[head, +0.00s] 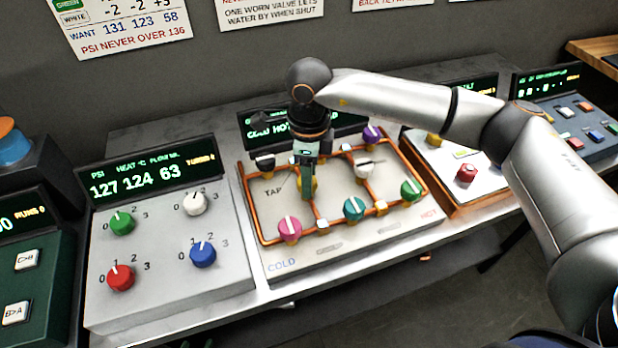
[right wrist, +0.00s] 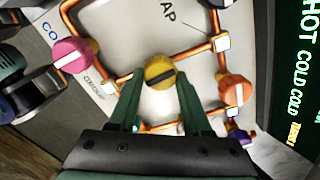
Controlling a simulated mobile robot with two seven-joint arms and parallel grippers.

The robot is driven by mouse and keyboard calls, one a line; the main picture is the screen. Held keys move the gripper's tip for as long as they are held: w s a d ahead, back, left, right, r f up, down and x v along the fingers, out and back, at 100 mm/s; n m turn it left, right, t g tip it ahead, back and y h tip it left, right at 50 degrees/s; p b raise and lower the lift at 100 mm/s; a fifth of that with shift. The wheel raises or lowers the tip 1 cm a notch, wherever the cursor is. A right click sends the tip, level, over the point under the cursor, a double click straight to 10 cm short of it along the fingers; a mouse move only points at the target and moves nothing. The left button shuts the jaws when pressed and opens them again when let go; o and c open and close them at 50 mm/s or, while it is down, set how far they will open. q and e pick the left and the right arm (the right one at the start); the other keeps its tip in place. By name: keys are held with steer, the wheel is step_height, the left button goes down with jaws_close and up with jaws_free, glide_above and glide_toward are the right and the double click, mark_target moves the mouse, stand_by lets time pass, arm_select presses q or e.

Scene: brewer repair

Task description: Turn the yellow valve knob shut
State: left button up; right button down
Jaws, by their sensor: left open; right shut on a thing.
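The yellow valve knob (right wrist: 160,70) sits on a copper pipe run of the valve panel (head: 275,256). In the right wrist view it is between my right gripper's two green fingers (right wrist: 160,98), which are shut on its sides. A dark bar crosses its face roughly level in that view. In the head view my right gripper (head: 307,182) points down onto the panel and hides most of this knob. Two small green tips at the bottom edge of the head view look like my left gripper (head: 194,342), apart and empty, away from the panel.
A dial box (head: 150,250) stands left, and a tray with a red knob (head: 466,173) right.

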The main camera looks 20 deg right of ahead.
steer(key=n+b, duration=0.5)
steer(key=shift+w+f, duration=0.15)
steer(key=n+b, duration=0.2)
steer(key=n, duration=0.1)
steer(key=shift+n, duration=0.3)
steer(key=n+b, duration=0.1)
steer(key=n, duration=0.1)
steer(key=shift+w+n+b, duration=0.1)
steer(key=shift+n+b, duration=0.65)
steer(key=shift+n, duration=1.25)
steer(key=shift+a+r+n+b, duration=0.15)
steer(key=shift+n+b, duration=0.1)
steer(key=shift+n, duration=0.3)
steer(key=shift+d+r+n+b, duration=0.1)
steer(key=shift+n+b, duration=0.15)
steer(key=shift+n, duration=0.3)
steer(key=shift+c, duration=1.7)
jaws_free()
